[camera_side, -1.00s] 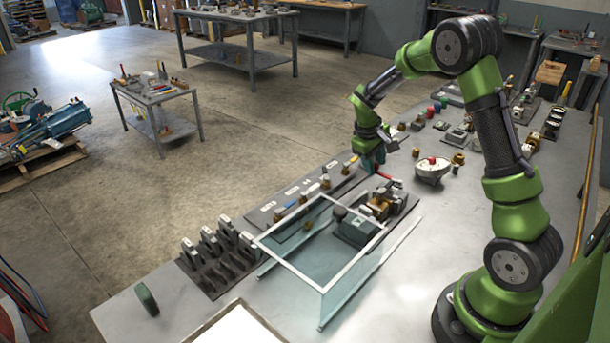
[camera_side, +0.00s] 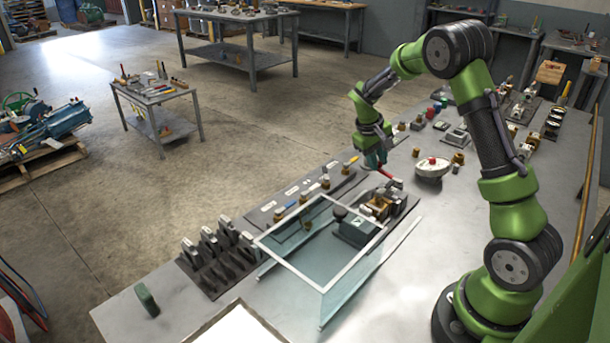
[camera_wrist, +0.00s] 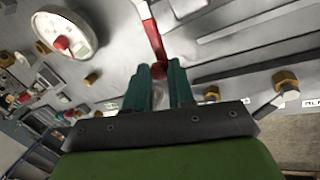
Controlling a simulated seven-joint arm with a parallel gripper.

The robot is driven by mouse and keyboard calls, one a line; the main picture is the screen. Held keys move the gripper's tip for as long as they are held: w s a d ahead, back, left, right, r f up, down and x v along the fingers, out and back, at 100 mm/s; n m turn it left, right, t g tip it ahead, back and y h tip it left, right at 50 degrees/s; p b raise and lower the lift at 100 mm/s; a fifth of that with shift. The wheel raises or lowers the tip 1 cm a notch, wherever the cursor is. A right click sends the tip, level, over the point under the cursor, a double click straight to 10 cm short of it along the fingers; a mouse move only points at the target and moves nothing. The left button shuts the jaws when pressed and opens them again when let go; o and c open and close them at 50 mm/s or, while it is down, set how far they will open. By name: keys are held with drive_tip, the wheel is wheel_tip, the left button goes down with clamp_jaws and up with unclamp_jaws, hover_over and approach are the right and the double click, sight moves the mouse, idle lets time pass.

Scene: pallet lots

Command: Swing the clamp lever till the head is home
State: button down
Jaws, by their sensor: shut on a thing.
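The clamp has a red lever (camera_side: 385,174), which rises from the clamp body with brass-coloured parts (camera_side: 379,206) on the bench. In the wrist view the lever's red handle (camera_wrist: 153,38) runs up to a pale metal arm and ends in a red knob. My gripper (camera_side: 376,162) has teal fingers and is above the clamp, at the lever's free end. In the wrist view my gripper (camera_wrist: 160,78) is shut on the knob end of the lever. The clamp head is not clear in either view, so I cannot tell its seating.
A round white gauge (camera_side: 431,171) with a red centre sits to the right.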

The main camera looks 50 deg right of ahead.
drive_tip(key=s+d+m+g+y, duration=0.2)
drive_tip(key=s+d+m+y, duration=0.2)
drive_tip(key=m, duration=1.1)
drive_tip(key=shift+s+d+m+g, duration=0.3)
drive_tip(key=shift+s+d+m, duration=0.1)
drive_tip(key=shift+s+d, duration=1.1)
drive_tip(key=shift+y, duration=0.3)
drive_tip(key=c, duration=1)
unclamp_jaws()
drive_tip(key=shift+o, duration=0.2)
drive_tip(key=shift+r, duration=0.1)
drive_tip(key=v, duration=1.6)
drive_tip(key=shift+r, duration=0.35)
